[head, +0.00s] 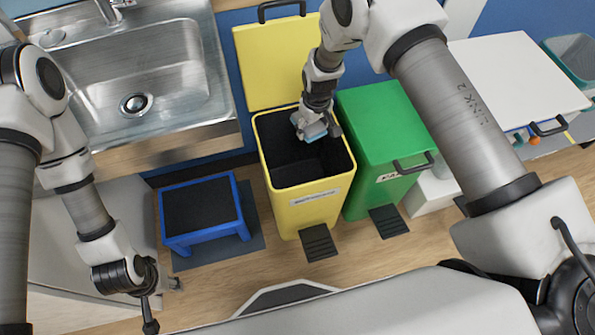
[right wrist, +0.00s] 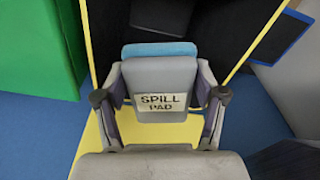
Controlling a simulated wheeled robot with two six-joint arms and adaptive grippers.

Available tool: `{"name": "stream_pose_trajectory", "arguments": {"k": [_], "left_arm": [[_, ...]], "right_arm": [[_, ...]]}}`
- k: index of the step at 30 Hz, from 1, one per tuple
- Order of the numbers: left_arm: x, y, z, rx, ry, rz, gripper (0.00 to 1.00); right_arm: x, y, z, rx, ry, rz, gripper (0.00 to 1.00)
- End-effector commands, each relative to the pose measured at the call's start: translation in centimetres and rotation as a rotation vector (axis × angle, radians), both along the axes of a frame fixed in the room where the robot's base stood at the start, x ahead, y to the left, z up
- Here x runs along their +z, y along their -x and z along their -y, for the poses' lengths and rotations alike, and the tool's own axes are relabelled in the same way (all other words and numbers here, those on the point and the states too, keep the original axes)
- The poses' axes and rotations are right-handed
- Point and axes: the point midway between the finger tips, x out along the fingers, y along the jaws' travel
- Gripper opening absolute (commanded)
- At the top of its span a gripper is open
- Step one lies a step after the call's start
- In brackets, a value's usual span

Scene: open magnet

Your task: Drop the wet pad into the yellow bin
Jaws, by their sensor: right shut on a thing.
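The yellow bin (head: 304,207) stands open in the middle of the head view, its lid (head: 273,65) swung up at the back and its inside black. My right gripper (head: 318,130) is over the bin's opening, shut on the pad (head: 311,129). In the right wrist view the pad (right wrist: 160,76) is grey with a blue far edge and a label reading SPILL PAD, held between the two fingers (right wrist: 160,98). The dark bin inside shows beyond it. My left gripper (head: 150,295) hangs low at the left, away from the bin; its fingers are too unclear to read.
A green bin (head: 380,120) with a closed lid stands right beside the yellow one. A blue step stool (head: 200,210) is on the left, below the steel sink (head: 140,75). A white-lidded unit (head: 520,75) is at the right. Pedals (head: 318,242) stick out at the bins' fronts.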

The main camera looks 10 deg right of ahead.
Motion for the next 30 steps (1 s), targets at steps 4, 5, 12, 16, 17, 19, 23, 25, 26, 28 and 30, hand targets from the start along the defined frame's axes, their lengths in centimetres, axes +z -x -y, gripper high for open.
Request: {"name": "stream_pose_trajectory", "arguments": {"k": [4, 5, 12, 16, 17, 19, 23, 25, 26, 28, 30], "left_arm": [[-2.5, 0.0, 0.0, 0.000, 0.000, -0.001, 0.40], [-2.7, 0.0, 0.0, 0.000, 0.000, -0.001, 0.40], [-3.0, 0.0, 0.0, 0.000, 0.000, -0.001, 0.40], [-2.9, 0.0, 0.0, 0.000, 0.000, 0.000, 0.40], [-2.9, 0.0, 0.0, 0.000, 0.000, 0.000, 0.40], [-2.9, 0.0, 0.0, 0.000, 0.000, 0.000, 0.40], [-2.9, 0.0, 0.0, 0.000, 0.000, 0.000, 0.40], [-2.9, 0.0, 0.0, 0.000, 0.000, 0.000, 0.40], [-2.9, 0.0, 0.0, 0.000, 0.000, 0.000, 0.40], [-2.9, 0.0, 0.0, 0.000, 0.000, 0.000, 0.40], [-2.9, 0.0, 0.0, 0.000, 0.000, 0.000, 0.40]], "right_arm": [[-2.9, 0.0, 0.0, 0.000, 0.000, 0.001, 0.32], [-3.2, 0.0, 0.0, 0.000, 0.000, 0.001, 0.32], [-3.6, 0.0, 0.0, 0.000, 0.000, 0.001, 0.32], [-3.5, 0.0, 0.0, 0.000, 0.000, 0.001, 0.77], [-3.5, 0.0, 0.0, 0.000, 0.000, 0.001, 0.87], [-3.5, 0.0, 0.0, 0.000, 0.000, 0.001, 0.99], [-3.5, 0.0, 0.0, 0.000, 0.000, 0.000, 0.99], [-3.5, 0.0, 0.0, 0.000, 0.000, 0.000, 0.99], [-3.5, 0.0, 0.0, 0.000, 0.000, 0.000, 0.99], [-3.5, 0.0, 0.0, 0.000, 0.000, 0.000, 0.99], [-3.1, 0.0, 0.0, 0.000, 0.000, 0.001, 0.99]]}}
